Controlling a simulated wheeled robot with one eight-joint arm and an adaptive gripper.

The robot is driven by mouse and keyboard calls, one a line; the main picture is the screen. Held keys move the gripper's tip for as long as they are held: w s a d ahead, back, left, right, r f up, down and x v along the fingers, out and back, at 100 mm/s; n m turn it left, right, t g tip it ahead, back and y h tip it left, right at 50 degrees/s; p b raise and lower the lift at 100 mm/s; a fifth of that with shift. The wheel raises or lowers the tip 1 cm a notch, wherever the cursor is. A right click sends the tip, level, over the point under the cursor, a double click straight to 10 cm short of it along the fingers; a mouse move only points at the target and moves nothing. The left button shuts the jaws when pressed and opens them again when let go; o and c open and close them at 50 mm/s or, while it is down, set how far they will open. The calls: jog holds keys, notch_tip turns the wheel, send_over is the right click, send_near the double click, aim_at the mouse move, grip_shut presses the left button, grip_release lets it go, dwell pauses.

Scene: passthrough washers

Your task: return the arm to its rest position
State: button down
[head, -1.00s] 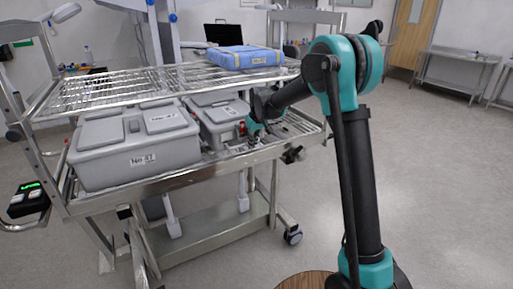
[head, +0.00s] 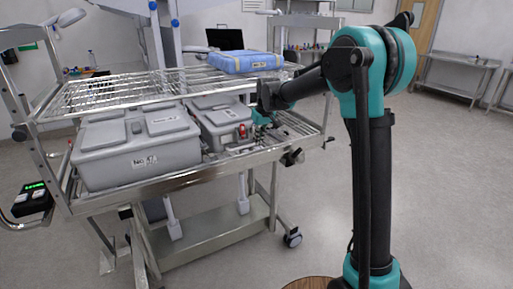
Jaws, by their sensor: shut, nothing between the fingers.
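My arm (head: 372,190) stands at the right, with its black and teal upper link upright and its forearm bent left toward the cart. My gripper (head: 264,131) is small and partly hidden at the right end of the cart's lower shelf, beside the smaller grey case. It is shut, and I see nothing held in it. Its fingertips are hard to make out against the shelf.
A metal cart (head: 190,182) carries a large grey case (head: 115,155), a smaller grey case (head: 222,125) with a small red item (head: 242,130), and a blue wrapped pack (head: 243,61) on its wire top shelf. Open floor (head: 440,190) lies to the right.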

jog(key=s+d+m, duration=0.2)
jog(key=s+d, duration=0.7)
jog(key=d, duration=0.2)
jog(key=s+d+f+m, duration=0.1)
jog(key=s+d+f, duration=0.3)
jog(key=s, duration=0.4)
jog(key=s+d+f+m+t+h, duration=0.1)
jog(key=s+d+f+m, duration=0.1)
jog(key=s+d+f, duration=0.2)
jog(key=s+d+f+m+h, duration=0.1)
jog(key=s+d+f, duration=0.3)
jog(key=s+d, duration=0.4)
jog(key=s, duration=0.6)
jog(key=shift+s+d+f+m, duration=0.15)
jog(key=shift+d+f+m, duration=0.05)
jog(key=shift+f+m, duration=0.2)
